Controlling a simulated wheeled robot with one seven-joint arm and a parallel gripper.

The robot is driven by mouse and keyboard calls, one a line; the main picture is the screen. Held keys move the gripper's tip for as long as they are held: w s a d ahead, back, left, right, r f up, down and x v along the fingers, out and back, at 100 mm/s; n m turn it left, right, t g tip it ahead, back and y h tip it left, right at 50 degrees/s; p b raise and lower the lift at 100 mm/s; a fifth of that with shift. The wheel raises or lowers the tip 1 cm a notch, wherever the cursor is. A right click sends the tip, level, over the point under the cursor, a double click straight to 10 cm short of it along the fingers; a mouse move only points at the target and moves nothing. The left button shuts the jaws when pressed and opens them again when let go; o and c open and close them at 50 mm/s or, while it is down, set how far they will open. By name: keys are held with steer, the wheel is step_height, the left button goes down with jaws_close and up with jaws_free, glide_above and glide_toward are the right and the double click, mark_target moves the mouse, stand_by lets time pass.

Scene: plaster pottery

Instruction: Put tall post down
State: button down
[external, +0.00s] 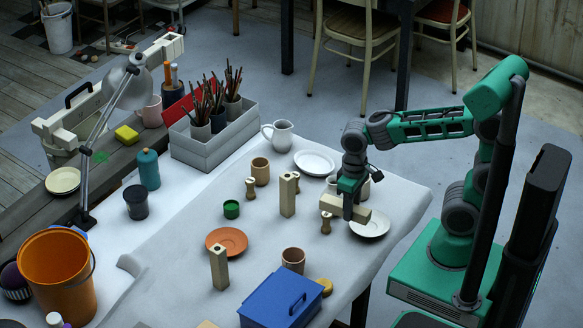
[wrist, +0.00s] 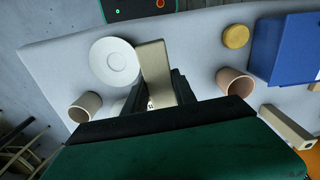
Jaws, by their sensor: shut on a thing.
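A pale, square-sided wooden post (external: 332,204) lies roughly level in my gripper (external: 348,212), over the right part of the cloth-covered table (external: 372,270). In the wrist view, my gripper (wrist: 158,88) is shut on this post (wrist: 153,62), which sticks out past the fingers. Its far end reaches over or beside a white saucer (external: 370,226), also in the wrist view (wrist: 113,62). I cannot tell how far it is above the table. Two similar posts stand upright, one at mid-table (external: 288,196) and a shorter-looking one nearer the front (external: 219,268).
A small turned wooden piece (external: 326,224) stands close below the held post. A clay cup (external: 293,260), yellow round lump (external: 325,287) and blue box (external: 280,300) are in front. An orange saucer (external: 227,241) lies left. Bare cloth shows between the mid-table post and orange saucer.

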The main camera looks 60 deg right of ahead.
steer(key=shift+w+a+r+m, duration=0.1)
steer(key=shift+w+m, duration=0.15)
steer(key=shift+m, duration=0.05)
steer(key=w+a+f+p, duration=0.1)
steer(key=w+f, duration=0.1)
steer(key=w, duration=0.3)
steer(key=w+a+f, duration=0.2)
steer(key=w+f, duration=0.1)
steer(key=w, duration=0.1)
glide_above(302, 239)
steer(key=f, duration=0.4)
steer(key=shift+s+d, duration=0.1)
steer(key=shift+s, duration=0.15)
steer(key=shift+w+f, duration=0.2)
steer(key=shift+f, duration=0.15)
steer(key=shift+w+f+p, duration=0.1)
steer(key=shift+f+p, duration=0.3)
steer(key=shift+f, duration=1.4)
steer(key=c, duration=1)
jaws_free()
